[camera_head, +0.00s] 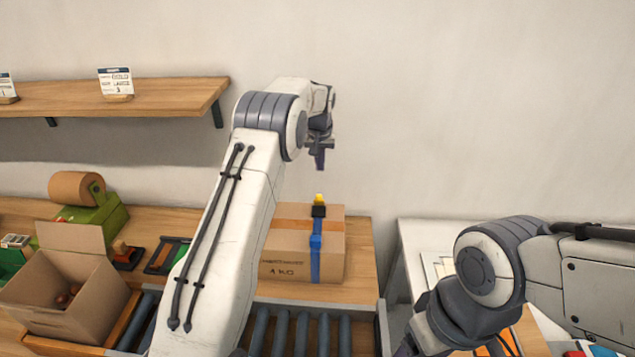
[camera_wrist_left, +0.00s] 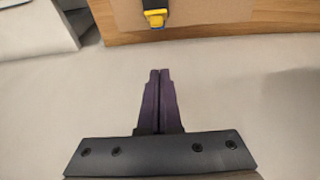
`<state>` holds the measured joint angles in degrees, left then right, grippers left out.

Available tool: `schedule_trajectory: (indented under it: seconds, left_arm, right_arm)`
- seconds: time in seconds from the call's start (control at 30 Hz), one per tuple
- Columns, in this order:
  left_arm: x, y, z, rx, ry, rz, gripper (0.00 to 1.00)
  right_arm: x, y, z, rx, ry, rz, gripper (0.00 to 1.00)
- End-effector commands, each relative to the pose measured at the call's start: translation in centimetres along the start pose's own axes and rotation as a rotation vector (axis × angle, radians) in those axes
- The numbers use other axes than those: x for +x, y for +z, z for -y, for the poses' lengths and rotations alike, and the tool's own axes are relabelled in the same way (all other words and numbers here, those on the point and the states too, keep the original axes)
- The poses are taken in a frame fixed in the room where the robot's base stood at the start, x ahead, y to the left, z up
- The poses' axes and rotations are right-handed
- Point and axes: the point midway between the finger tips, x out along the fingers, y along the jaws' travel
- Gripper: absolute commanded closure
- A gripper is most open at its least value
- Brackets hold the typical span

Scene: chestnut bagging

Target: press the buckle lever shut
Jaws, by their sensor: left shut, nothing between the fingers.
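A closed cardboard box (camera_head: 285,262) marked 1 KG stands on the wooden bench with a blue strap (camera_head: 315,258) around it. A black buckle (camera_head: 318,212) sits on the strap at the top of the box. Its yellow lever (camera_head: 319,198) appears to stick up from the buckle; the lever also shows at the top of the left wrist view (camera_wrist_left: 155,18). My left gripper (camera_head: 319,160) is above the lever, apart from it. Its purple fingers (camera_wrist_left: 160,90) are together and empty. My right arm is at lower right, its fingers out of frame.
An open carton (camera_head: 75,310) holding chestnuts stands at left near a green tape dispenser (camera_head: 98,215). Rollers (camera_head: 300,330) lie in front of the box. A shelf (camera_head: 165,97) is on the wall. A white table (camera_head: 412,240) stands at right. The space around the lever is clear.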

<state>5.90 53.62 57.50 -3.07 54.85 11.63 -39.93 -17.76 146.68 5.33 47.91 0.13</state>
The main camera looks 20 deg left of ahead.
Motion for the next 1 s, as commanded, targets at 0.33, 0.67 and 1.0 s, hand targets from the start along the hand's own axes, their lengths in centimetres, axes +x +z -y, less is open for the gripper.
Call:
schedule_trajectory:
  seconds: [0.33, 0.67, 1.0]
  left_arm:
    - [4.7, 1.4, 0.0, 0.001, -0.001, 0.002, 1.0]
    - [5.5, 3.7, 0.0, 0.0, 0.0, 0.0, 1.0]
    - [5.6, 3.9, -0.1, 0.001, 0.001, -0.001, 1.0]
  right_arm:
    - [-2.9, -0.2, 0.2, -0.001, 0.0, 0.0, 0.3]
    - [-4.0, -0.2, 0.3, -0.004, 0.0, 0.0, 0.3]
    - [-4.0, -0.2, 0.3, -0.004, 0.0, 0.0, 0.3]
